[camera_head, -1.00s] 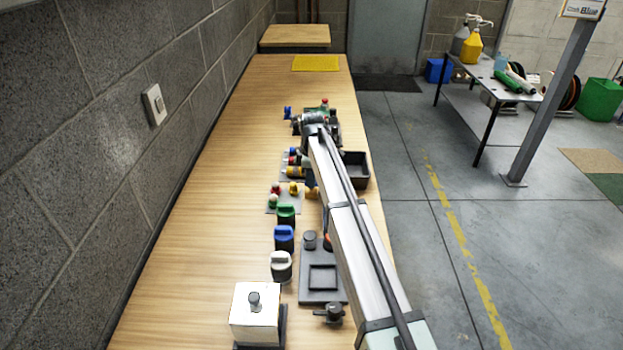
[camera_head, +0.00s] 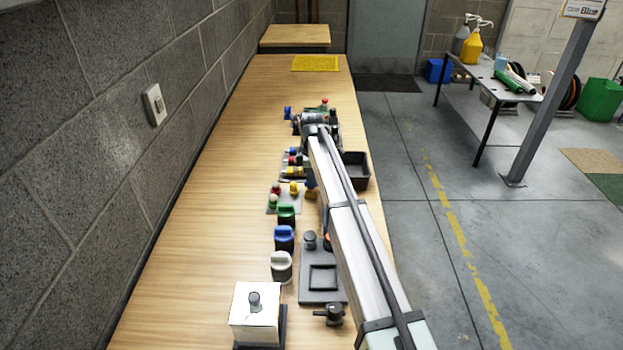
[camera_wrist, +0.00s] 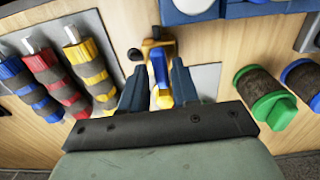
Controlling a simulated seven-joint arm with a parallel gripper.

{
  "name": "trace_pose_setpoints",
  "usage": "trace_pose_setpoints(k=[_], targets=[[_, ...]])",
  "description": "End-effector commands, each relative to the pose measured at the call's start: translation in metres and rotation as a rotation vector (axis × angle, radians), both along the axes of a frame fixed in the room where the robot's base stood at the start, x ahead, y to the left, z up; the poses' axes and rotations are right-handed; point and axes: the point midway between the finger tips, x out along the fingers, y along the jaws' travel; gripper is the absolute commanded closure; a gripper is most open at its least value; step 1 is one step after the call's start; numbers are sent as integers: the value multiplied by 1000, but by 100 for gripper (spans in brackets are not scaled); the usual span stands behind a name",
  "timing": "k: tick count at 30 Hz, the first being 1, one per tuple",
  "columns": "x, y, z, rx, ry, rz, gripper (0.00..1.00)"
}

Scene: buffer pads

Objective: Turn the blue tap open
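In the wrist view, an upright blue lever (camera_wrist: 160,68), seemingly the blue tap's handle, stands between the two fingers of my gripper (camera_wrist: 158,85). Brass-yellow parts show above it and just below it, over a grey plate (camera_wrist: 206,80). The fingers are apart, one on each side of the lever, with gaps visible on both sides. I see no clear contact, and the depth is hard to judge. In the head view, my own arm hides the tap and most of the gripper.
In the wrist view, blue, red and yellow banded handles (camera_wrist: 70,75) lie left. A green knob (camera_wrist: 268,97) and a blue knob (camera_wrist: 302,80) are right. In the head view, a black tray (camera_head: 355,171) stands beside my arm. The bench's left side is clear.

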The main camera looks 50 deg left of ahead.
Motion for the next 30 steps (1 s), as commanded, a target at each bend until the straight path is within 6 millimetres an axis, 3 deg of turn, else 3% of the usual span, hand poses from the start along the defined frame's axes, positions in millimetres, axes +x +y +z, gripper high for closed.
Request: trace_pose_setpoints(k=[4, 14, 19, 30], targets=[[0, -1, 0, -1, 0, -1, 57], [0, -1, 5, -3, 0, -2, 57], [1, 0, 27, -1, -1, -2, 57], [1, 0, 98, -1, -1, -2, 57]])
